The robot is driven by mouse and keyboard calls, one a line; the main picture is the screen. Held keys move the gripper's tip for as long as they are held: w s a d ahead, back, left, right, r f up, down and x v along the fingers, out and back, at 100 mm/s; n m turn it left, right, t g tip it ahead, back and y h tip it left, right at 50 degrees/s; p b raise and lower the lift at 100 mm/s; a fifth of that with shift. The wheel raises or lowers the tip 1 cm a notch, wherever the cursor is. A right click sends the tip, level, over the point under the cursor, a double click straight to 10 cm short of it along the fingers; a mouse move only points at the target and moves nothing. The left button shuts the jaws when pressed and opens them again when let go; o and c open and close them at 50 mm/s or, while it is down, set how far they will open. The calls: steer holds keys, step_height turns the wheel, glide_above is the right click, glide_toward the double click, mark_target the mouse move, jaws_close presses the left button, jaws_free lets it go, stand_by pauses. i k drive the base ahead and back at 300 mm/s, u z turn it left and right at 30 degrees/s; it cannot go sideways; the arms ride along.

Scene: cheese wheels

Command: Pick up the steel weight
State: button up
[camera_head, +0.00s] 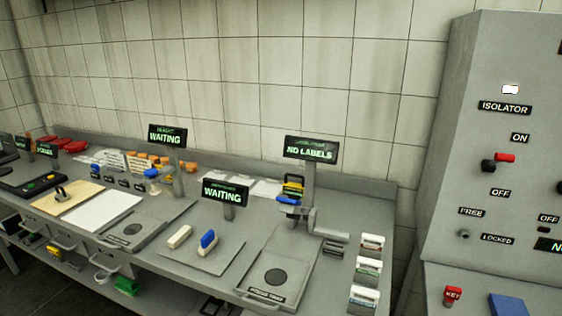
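I cannot make out a steel weight for certain in the head view. A dark round disc (275,277) lies on a grey plate (252,292) at the front right of the bench. A similar dark disc (133,229) sits on another grey plate (112,243) further left. I cannot tell whether either disc is a loose weight or part of its plate. My gripper and arm are not in view.
The long grey bench (338,286) carries display signs reading WAITING (165,136) and NO LABELS (310,149). A cream block (180,236) and a blue-topped block (208,241) sit mid-bench. A grey isolator cabinet (485,205) stands right; tiled wall (300,60) behind.

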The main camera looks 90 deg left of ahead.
mark_target(64, 196)
steer(key=u, duration=4.5)
steer(key=i, duration=0.3)
